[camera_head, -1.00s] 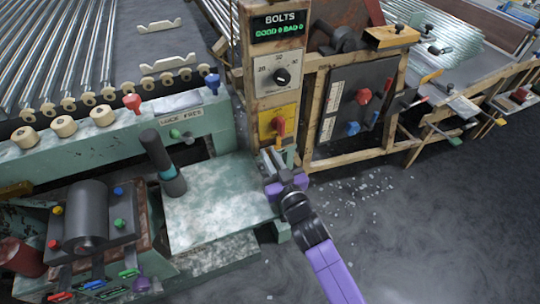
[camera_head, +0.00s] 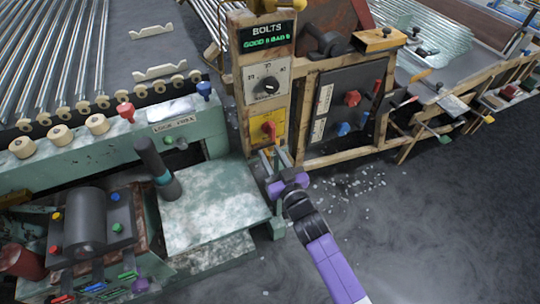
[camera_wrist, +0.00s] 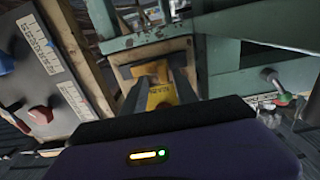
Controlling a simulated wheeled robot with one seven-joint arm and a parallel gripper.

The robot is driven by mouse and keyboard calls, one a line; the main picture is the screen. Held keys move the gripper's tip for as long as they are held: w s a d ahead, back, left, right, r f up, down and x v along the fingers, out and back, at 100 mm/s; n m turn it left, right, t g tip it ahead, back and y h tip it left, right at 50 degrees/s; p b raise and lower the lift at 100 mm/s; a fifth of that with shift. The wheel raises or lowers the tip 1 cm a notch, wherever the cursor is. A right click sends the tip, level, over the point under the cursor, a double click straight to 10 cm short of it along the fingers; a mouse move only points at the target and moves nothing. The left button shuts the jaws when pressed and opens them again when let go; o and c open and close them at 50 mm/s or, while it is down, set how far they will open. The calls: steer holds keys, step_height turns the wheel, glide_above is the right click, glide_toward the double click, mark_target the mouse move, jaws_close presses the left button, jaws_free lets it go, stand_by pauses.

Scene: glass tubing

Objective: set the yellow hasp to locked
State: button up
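A yellow plate (camera_head: 279,117) with a red handle (camera_head: 268,128) sits low on the wooden post, under a dial. I see no separate yellow hasp in the head view. My gripper (camera_head: 273,153) is just below this plate, its two fingers apart and pointing at it. In the wrist view my gripper (camera_wrist: 160,87) is open, and a yellow part (camera_wrist: 159,94) with small lettering shows between its fingers, with an orange-yellow piece (camera_wrist: 152,70) beyond. The fingers partly hide it. I cannot tell whether they touch it.
A white dial panel (camera_head: 267,83) and a green-lit bolts display (camera_head: 266,43) are above the plate. A dark panel (camera_head: 340,95) with red and blue knobs stands to the right. A worn green plate (camera_head: 215,200) lies to the left. The floor at lower right is mostly open.

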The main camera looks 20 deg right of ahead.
steer(key=shift+a, duration=0.1)
steer(key=s, duration=0.7)
steer(key=shift+s, duration=0.4)
stand_by(0.3)
steer(key=s+r+g+p, duration=0.1)
steer(key=s+r, duration=0.4)
steer(key=s, duration=0.7)
steer(key=s+r+g+p, duration=0.1)
steer(key=s+r, duration=0.4)
steer(key=s, duration=0.6)
steer(key=s+a+r+g+p, duration=0.1)
steer(key=s+r, duration=0.4)
steer(key=s, duration=0.7)
steer(key=shift+s, duration=0.3)
steer(key=shift+f, duration=0.1)
